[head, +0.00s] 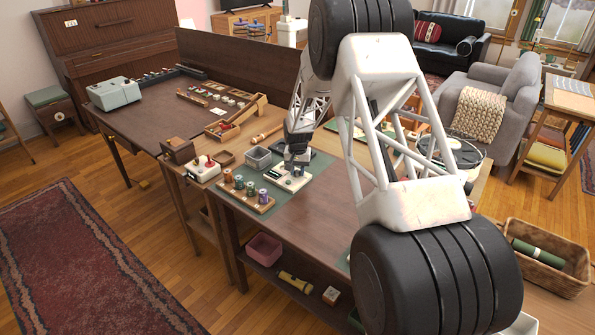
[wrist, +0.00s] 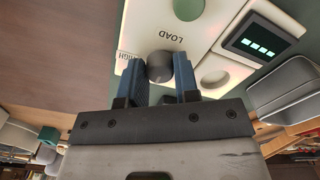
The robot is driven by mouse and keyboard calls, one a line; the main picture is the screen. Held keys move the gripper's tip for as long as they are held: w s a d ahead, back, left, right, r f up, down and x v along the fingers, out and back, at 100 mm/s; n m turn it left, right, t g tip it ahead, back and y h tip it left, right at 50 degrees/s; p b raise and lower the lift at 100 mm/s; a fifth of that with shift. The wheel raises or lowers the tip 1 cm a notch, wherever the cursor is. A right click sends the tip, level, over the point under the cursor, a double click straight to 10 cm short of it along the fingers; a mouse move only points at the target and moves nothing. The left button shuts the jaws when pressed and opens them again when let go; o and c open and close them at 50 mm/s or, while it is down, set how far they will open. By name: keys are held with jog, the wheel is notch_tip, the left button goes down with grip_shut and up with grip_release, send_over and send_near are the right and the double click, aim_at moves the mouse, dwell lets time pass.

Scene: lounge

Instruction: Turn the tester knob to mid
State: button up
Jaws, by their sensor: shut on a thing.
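The tester (head: 289,183) is a cream box with a dark display, lying on a green mat on the long table in the head view. In the wrist view its panel (wrist: 225,70) shows upside down, with the word LOAD beside the dark grey round knob (wrist: 160,66). My gripper (wrist: 160,76) has its two blue fingers shut on this knob, one on either side. A label reading HIGH (wrist: 124,56) is partly hidden by the left finger. The tester display (wrist: 262,44) shows several lit green blocks. The knob's pointer cannot be made out.
A wooden rack with several coloured spools (head: 246,192) stands close in front of the tester. A grey tray (head: 258,158) and a white box with a red knob (head: 204,168) are to its left. My arm hides much of the table's right side.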

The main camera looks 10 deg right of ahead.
aim_at(298, 171)
jog(key=o, duration=0.9)
jog(key=shift+o, duration=0.2)
jog(key=shift+r, duration=0.1)
jog(key=shift+r, duration=3.85)
